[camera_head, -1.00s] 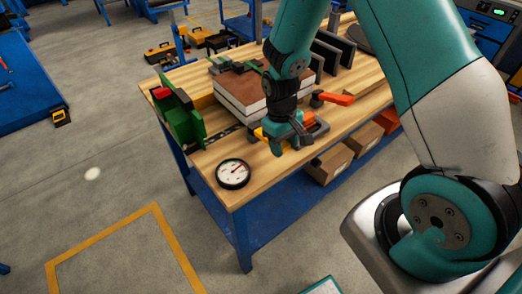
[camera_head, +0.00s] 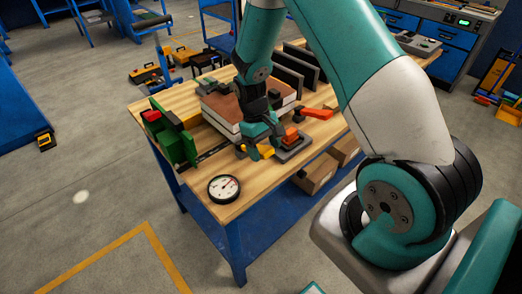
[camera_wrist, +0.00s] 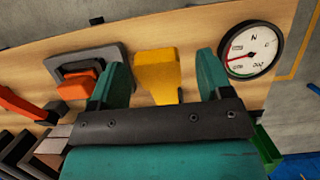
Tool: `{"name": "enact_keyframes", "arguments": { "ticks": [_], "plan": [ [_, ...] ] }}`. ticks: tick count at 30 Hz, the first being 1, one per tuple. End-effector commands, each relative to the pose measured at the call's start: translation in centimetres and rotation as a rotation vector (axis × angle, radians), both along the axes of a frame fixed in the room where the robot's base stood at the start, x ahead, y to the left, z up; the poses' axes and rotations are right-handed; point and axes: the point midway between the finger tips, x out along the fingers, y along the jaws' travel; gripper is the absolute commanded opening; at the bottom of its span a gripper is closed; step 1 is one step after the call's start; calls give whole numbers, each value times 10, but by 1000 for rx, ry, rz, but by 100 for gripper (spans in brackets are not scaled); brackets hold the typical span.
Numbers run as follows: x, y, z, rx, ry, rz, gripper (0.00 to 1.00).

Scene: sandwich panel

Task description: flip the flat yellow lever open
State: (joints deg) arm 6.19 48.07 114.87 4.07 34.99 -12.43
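The flat yellow lever (camera_wrist: 158,72) lies on the wooden table and shows between my two teal fingers in the wrist view. In the head view it is a small yellow patch (camera_head: 264,152) beside my fingers, partly hidden by them. My gripper (camera_wrist: 162,62) is open, with one finger to each side of the lever and a gap on both sides. In the head view my gripper (camera_head: 260,145) is low over the table's near part. I cannot tell how high the fingertips are above the lever.
A grey bracket (camera_wrist: 118,52) with an orange block (camera_wrist: 75,84) sits left of the lever. An orange-red handle (camera_head: 317,113) lies farther right. A round dial gauge (camera_head: 223,188) is near the table corner. A brown-topped stacked panel (camera_head: 222,108) and green clamp (camera_head: 175,140) stand behind.

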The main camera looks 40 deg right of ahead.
Motion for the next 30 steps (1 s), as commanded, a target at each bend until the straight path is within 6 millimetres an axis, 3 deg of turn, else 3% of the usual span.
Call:
{"name": "enact_keyframes", "arguments": {
  "ticks": [7, 11, 24, 30],
  "plan": [
    [-1, -3, 2, -1, 2, -6, 72],
    [5, -3, 17, -1, -1, -6, 72],
    [39, 2, 118, -1, -4, -1, 72],
    [50, 3, 151, -1, -1, 0, 72]
  ]
}}
